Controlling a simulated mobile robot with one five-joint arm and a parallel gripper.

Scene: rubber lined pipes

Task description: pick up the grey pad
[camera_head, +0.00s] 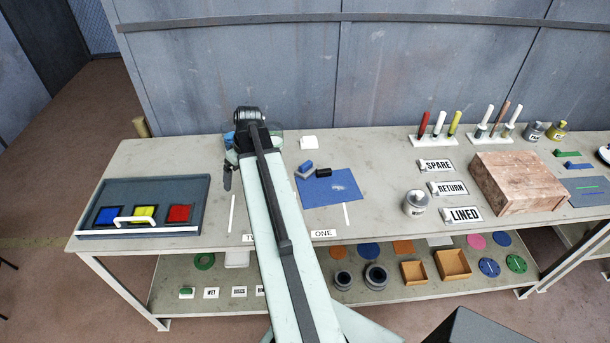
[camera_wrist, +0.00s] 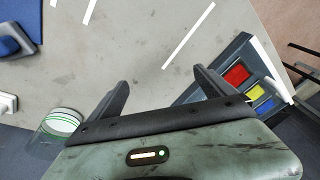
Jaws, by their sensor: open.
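No plain grey pad stands out. A small block with a blue top and a grey lower part (camera_head: 304,171) lies at the left edge of the blue mat (camera_head: 333,192), beside a black block (camera_head: 323,173). I cannot tell whether its grey part is the pad. In the wrist view the blue mat and a blue and grey block (camera_wrist: 10,44) show at the upper left edge. My gripper (camera_wrist: 160,82) is open and empty above bare bench, with its fingers wide apart. In the head view my gripper (camera_head: 228,174) is partly hidden by my arm, left of the mat.
A dark tray (camera_head: 199,190) with blue, yellow and red squares lies left. A green-striped jar (camera_wrist: 62,122) stands near my gripper. A white block (camera_head: 309,143) sits behind the mat. A tin (camera_head: 415,203), signs and a large box (camera_head: 517,186) stand right.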

